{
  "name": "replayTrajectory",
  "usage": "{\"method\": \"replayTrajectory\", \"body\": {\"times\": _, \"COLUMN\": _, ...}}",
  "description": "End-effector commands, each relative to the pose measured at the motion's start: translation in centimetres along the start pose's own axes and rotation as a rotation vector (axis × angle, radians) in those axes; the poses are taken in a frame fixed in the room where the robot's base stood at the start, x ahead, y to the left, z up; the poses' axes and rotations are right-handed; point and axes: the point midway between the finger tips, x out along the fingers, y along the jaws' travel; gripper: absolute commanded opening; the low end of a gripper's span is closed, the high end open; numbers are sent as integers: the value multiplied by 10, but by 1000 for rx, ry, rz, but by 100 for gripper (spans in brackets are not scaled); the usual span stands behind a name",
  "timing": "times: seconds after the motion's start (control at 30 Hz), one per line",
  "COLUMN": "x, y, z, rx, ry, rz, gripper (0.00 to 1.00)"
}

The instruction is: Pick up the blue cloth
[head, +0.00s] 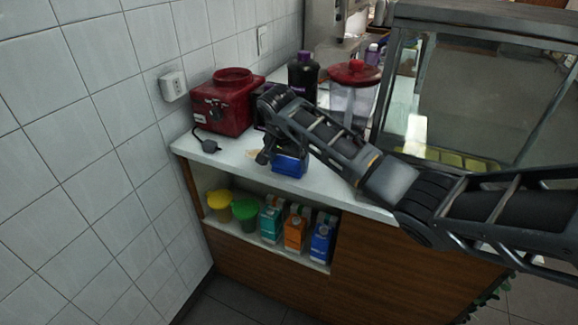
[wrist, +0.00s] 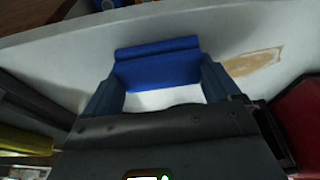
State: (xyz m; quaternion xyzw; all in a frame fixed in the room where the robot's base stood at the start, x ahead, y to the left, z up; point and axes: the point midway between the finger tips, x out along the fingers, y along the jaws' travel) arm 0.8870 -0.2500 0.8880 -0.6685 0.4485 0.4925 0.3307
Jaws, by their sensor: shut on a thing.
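The blue cloth (head: 290,164) is at the front of the white counter in the head view, below the end of my arm. In the wrist view the blue cloth (wrist: 158,64) spans the gap between the two fingers of my gripper (wrist: 160,85). My gripper is shut on it, with a finger at each side. The fingertips are mostly hidden behind the arm in the head view. I cannot tell whether the cloth is touching the counter or just above it.
A red appliance (head: 222,103) and a clear container with a red lid (head: 354,88) stand on the counter (head: 225,160). A dark bottle (head: 303,75) is behind. A glass case (head: 480,100) is at right. Cartons (head: 295,232) and yellow and green-lidded tubs fill the shelf below.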

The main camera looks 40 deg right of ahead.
Motion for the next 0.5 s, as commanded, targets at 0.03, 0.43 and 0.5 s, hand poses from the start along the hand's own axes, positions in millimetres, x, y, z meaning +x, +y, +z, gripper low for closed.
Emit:
{"method": "replayTrajectory", "body": {"times": 0.03, "x": 1, "y": 0, "z": 0, "rx": 0, "ry": -1, "rz": 1, "gripper": 60}}
{"method": "replayTrajectory", "body": {"times": 0.43, "x": -32, "y": -1, "z": -10, "rx": 0, "ry": 2, "rz": -3, "gripper": 60}}
{"method": "replayTrajectory", "body": {"times": 0.5, "x": -46, "y": -1, "z": -14, "rx": 0, "ry": 2, "rz": -4, "gripper": 60}}
